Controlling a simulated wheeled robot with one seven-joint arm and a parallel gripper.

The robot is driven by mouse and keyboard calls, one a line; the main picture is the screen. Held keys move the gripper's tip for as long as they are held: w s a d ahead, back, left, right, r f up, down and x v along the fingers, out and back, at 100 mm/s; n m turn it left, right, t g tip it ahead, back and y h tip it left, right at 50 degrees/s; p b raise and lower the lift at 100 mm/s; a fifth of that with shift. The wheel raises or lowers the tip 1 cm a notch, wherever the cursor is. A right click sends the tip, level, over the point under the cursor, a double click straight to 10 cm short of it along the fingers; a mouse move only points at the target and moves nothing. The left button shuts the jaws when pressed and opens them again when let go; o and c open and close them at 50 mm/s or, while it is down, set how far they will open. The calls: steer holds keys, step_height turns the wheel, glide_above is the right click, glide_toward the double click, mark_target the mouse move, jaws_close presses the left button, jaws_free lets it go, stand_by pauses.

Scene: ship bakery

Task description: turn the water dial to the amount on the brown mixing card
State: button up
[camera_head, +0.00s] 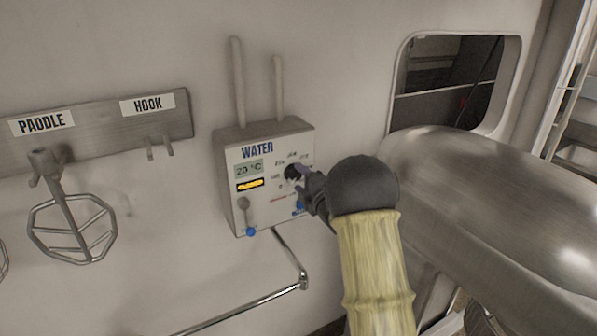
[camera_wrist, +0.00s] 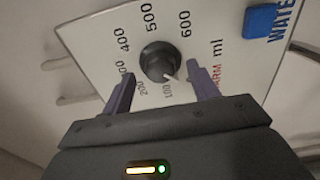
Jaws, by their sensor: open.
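The water dial (camera_wrist: 158,60) is a black round knob on the white face of the water box (camera_head: 263,140). In the wrist view its pale pointer mark points down and right, just to the right of the 100 mark. Marks from 100 to 600 ring it, with 300 partly covered by a finger. My gripper (camera_wrist: 160,71) is open, its two purple fingers on either side of the knob; I cannot tell whether they touch it. In the head view my gripper (camera_head: 301,178) covers part of the dial. The brown mixing card is not in view.
The box has a 20 °C display (camera_head: 249,169), an amber display (camera_head: 250,185) and a lever (camera_head: 244,210). A bent pipe (camera_head: 292,255) runs below it. A paddle (camera_head: 72,230) hangs at left. A large metal machine (camera_head: 500,190) stands close on the right.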

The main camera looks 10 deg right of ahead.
steer(key=shift+x, duration=0.95)
steer(key=c, duration=1)
